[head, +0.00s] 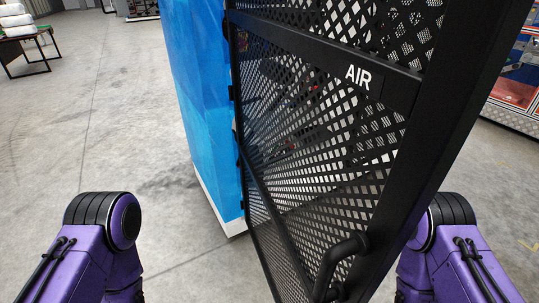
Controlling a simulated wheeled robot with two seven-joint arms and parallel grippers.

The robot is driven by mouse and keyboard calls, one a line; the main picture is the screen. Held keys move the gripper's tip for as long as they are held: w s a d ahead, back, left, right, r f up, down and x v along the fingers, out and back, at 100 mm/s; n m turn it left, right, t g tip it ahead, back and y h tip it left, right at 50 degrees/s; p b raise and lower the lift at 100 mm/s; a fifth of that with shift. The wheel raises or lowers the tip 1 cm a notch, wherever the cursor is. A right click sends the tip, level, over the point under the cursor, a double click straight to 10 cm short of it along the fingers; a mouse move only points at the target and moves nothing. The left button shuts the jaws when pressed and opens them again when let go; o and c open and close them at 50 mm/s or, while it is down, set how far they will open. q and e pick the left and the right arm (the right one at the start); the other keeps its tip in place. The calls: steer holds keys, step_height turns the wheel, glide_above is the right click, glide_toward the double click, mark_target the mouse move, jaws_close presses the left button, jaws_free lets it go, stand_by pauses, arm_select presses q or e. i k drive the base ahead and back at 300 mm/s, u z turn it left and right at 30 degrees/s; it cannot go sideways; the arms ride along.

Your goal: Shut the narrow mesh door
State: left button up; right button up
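The black mesh door (387,139) stands open close in front of me, in the middle and right of the head view. It has a black frame, perforated panels and a crossbar with a white "AIR" label (357,77). A black bar handle (336,262) is low on its near side. Its far edge meets the blue cabinet side (205,110) at hinges. Purple sections of my two arms show at the lower left and lower right. Neither gripper is in view.
Open concrete floor (100,130) lies to the left. A red and metal unit (512,92) is at the right edge, behind the door.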

mark_target(440, 103)
steer(key=z, duration=1.05)
steer(key=k, duration=2.15)
steer(key=u, duration=0.25)
steer(key=i, duration=1.65)
